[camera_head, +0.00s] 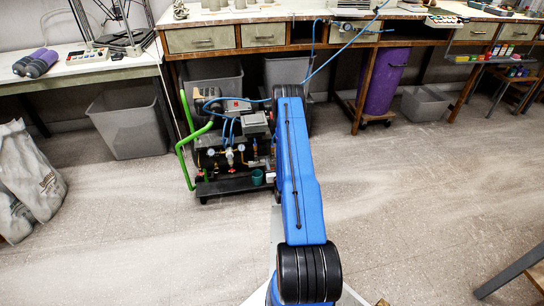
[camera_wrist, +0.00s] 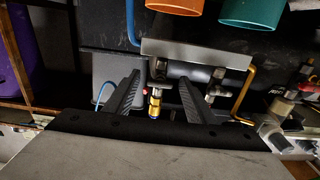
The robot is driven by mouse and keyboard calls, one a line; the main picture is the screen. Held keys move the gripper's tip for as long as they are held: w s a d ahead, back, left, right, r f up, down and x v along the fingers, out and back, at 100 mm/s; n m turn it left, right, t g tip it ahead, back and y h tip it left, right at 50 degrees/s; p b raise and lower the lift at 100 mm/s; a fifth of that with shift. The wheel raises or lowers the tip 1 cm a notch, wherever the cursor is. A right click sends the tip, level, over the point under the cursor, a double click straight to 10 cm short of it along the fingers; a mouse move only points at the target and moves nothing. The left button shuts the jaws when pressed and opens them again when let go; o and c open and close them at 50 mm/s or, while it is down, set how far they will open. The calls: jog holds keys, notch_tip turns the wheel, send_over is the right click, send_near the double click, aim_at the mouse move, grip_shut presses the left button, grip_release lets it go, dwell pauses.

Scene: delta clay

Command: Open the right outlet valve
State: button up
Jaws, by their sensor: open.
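The compressor unit (camera_head: 230,160) stands on the floor under the bench in the head view, with gauges, brass fittings and hoses on its front. In the wrist view a metal fitting with a brass-yellow end (camera_wrist: 154,104) hangs below a grey bar (camera_wrist: 195,53). A second metal fitting (camera_wrist: 215,90) is to its right, beyond the right finger. I cannot tell for sure which is the right outlet valve. My gripper (camera_wrist: 158,98) is open, its two dark fingers on either side of the brass-ended fitting in the picture, with no clear contact. My blue arm hides the gripper in the head view.
An orange cup (camera_wrist: 175,5) and a teal cup (camera_wrist: 250,14) are at the top of the wrist view. A bent yellow pipe (camera_wrist: 244,95) lies right of the fingers. A purple bin (camera_head: 386,82) stands at right; open floor lies in front.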

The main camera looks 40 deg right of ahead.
aim_at(273, 158)
jog(key=shift+x, duration=2.35)
jog(key=c, duration=1)
